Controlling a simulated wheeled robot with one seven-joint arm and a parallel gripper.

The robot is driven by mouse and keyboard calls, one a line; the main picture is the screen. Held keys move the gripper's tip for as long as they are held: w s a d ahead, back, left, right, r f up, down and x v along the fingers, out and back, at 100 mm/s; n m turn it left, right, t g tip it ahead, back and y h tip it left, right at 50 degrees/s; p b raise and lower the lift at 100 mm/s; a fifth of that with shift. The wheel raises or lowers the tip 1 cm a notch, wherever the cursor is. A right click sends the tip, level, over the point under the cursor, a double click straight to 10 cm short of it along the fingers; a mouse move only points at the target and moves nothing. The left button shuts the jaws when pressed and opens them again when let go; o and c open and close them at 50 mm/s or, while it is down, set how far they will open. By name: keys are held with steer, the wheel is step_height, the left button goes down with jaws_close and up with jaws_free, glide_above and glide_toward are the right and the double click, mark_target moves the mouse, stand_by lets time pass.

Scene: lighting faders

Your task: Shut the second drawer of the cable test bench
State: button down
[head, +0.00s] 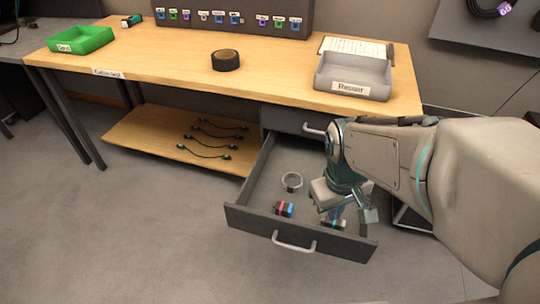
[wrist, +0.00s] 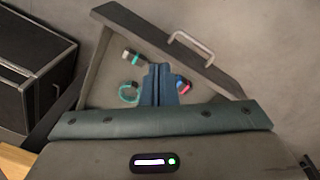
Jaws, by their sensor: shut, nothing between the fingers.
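The cable test bench (head: 160,72) has a wooden top and a "Cable test" label on its front edge. Its lower, second drawer (head: 258,217) is pulled far out, with a dark front and a pale bar handle (head: 293,243). The drawer front also shows in the wrist view (wrist: 140,30). My gripper (head: 335,212) points down over the right part of the open drawer, behind its front panel. Its fingers (wrist: 158,88) are together and empty. In the drawer lie a coiled ring (head: 291,181), a red-and-blue item (head: 284,209) and a teal-banded item (wrist: 131,56), partly hidden in the head view.
The upper drawer (head: 290,121) is shut. On the bench top are a green bin (head: 82,40), black tape (head: 225,60) and a grey "Repair" bin (head: 352,78). Cables (head: 212,138) lie on the lower shelf. The floor (head: 120,230) left of the drawer is clear.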

steer(key=w+n+g+p, duration=0.25)
steer(key=n+p, duration=0.25)
steer(key=n, duration=0.3)
steer(key=n+g+y+p, duration=0.2)
steer(key=n+p, duration=1)
steer(key=n, duration=0.8)
glide_above(284, 219)
steer(key=s, duration=0.2)
step_height(284, 219, down, 3)
steer(key=shift+n, duration=0.3)
steer(key=f, duration=0.3)
steer(key=f+b, duration=0.1)
steer(key=f, duration=0.5)
steer(key=shift+s+a+f+b, duration=0.25)
steer(key=shift+s+b, duration=0.05)
steer(key=shift+b, duration=0.05)
steer(key=shift+w+d, duration=0.2)
steer(key=shift+w, duration=0.35)
